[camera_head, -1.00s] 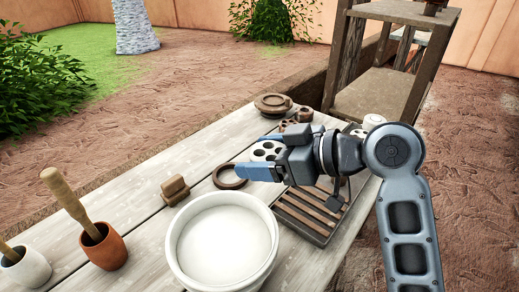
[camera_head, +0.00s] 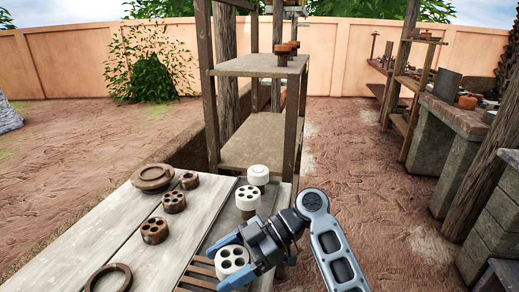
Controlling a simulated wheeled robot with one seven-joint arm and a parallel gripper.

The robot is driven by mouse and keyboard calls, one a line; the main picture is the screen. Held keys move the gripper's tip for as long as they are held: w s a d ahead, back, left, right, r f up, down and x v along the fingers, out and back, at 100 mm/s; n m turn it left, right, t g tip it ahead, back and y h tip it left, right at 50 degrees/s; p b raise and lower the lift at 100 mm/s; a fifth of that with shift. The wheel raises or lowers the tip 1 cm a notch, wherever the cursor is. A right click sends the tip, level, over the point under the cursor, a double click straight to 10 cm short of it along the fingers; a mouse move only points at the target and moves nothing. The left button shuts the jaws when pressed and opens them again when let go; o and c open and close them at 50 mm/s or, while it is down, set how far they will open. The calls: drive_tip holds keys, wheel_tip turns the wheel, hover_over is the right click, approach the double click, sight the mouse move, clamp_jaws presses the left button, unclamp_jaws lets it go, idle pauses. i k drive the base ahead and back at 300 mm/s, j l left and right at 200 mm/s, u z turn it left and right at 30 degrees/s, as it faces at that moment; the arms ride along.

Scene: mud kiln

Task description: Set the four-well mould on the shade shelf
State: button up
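A white round mould (camera_head: 232,258) with several dark wells sits between the two fingers of my gripper (camera_head: 231,262), at the lower middle. The fingers lie against opposite sides of it, and it appears held above the slatted rack. I take it for the four-well mould, though its wells are partly hard to count. A wooden shelf unit stands beyond the table, with an upper board (camera_head: 262,66) and a lower board (camera_head: 252,145). I cannot tell which board is the shade shelf. My gripper is in front of and below both boards.
Another white welled mould (camera_head: 248,197) and a white capped piece (camera_head: 258,174) stand at the table's far right. Brown welled moulds (camera_head: 174,202), a brown lidded dish (camera_head: 153,177) and a brown ring (camera_head: 108,279) are on the table (camera_head: 110,225). Small brown pieces (camera_head: 283,54) sit on the upper board.

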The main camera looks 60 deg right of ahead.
sight(277, 152)
drive_tip(key=i+l+z, duration=0.15)
drive_tip(key=l, duration=0.25)
drive_tip(key=i+l+z, duration=0.2)
drive_tip(key=l, duration=0.25)
drive_tip(key=i+l+z, duration=0.15)
drive_tip(key=l, duration=0.2)
drive_tip(key=i+l+z, duration=0.2)
drive_tip(key=l, duration=0.2)
drive_tip(key=i+l+z, duration=0.15)
drive_tip(key=i, duration=0.4)
